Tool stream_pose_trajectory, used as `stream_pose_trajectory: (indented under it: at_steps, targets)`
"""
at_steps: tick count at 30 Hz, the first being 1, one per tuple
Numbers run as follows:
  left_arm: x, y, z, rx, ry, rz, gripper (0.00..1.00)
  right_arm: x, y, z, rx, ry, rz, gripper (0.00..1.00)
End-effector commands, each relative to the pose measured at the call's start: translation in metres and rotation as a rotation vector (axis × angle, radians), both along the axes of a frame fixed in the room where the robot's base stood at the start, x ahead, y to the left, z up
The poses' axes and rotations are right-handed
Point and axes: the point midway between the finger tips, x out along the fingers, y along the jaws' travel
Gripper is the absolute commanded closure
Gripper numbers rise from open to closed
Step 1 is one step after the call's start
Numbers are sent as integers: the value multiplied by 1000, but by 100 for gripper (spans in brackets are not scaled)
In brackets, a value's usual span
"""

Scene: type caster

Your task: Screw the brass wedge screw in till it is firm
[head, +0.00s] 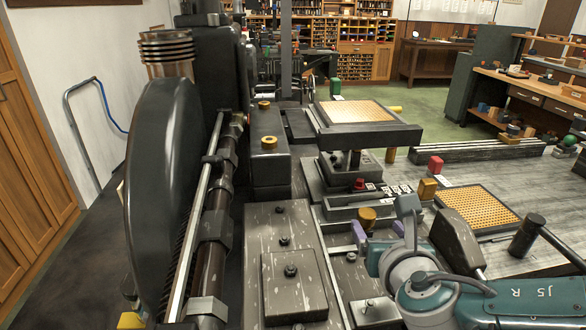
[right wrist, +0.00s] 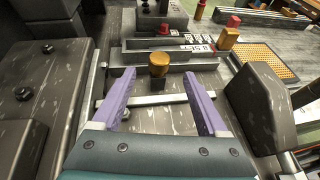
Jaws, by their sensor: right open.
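The brass wedge screw shows as a round brass knob (head: 367,217) at the lower middle of the head view, in front of a low dark rail. In the right wrist view the brass knob (right wrist: 159,62) stands upright just beyond the fingertips, centred between them. My right gripper (head: 377,231) has two purple fingers, spread wide and empty; in the right wrist view the gripper (right wrist: 158,76) points at the knob without closing on it. The knob's threaded part is hidden. My left gripper is not seen.
A perforated tan plate (head: 478,208) lies further right. A raised table with a tan top (head: 355,112) stands behind. A large dark wheel housing (head: 163,190) fills the left.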

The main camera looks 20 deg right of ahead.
Motion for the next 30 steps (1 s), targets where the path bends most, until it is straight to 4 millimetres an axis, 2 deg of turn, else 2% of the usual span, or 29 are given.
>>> stream_pose_trajectory:
  at_steps: [9,15,21,28,30]
  targets:
    - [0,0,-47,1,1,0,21,48,-21,-30,-1,-5,-5,24]
    - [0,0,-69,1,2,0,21,71,-31,-38,-1,-4,-4,24]
    - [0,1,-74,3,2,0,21,79,-35,-38,-1,-3,-4,24]
    - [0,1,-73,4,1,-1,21,80,-36,-36,0,-2,-4,24]
    - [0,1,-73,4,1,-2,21,80,-35,-36,0,-2,-4,29]
